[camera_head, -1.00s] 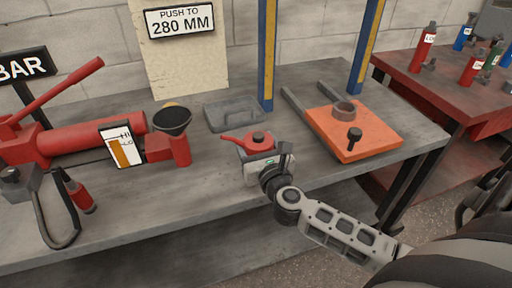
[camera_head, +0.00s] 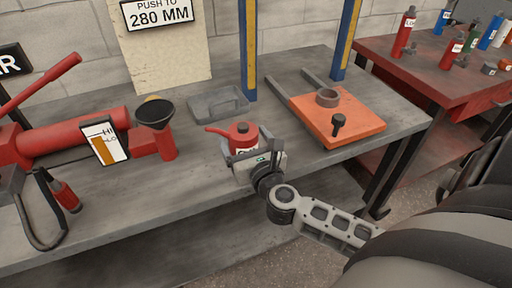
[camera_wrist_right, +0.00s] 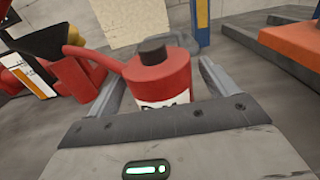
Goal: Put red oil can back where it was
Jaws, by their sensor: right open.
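The red oil can (camera_head: 243,136), with a dark cap, a spout to the left and a white label, stands upright on the grey bench. My right gripper (camera_head: 257,155) is at the can, its jaws open with one finger on either side of it. In the right wrist view the can (camera_wrist_right: 160,80) sits between the two fingers (camera_wrist_right: 165,90), with gaps beside it. The can's base is hidden behind the gripper body. My left gripper is not in view.
A grey tray (camera_head: 218,116) lies behind the can. A black funnel (camera_head: 155,113) and red press parts stand to the left. An orange plate (camera_head: 362,124) lies to the right. A red table (camera_head: 440,82) with several bottles stands at the far right.

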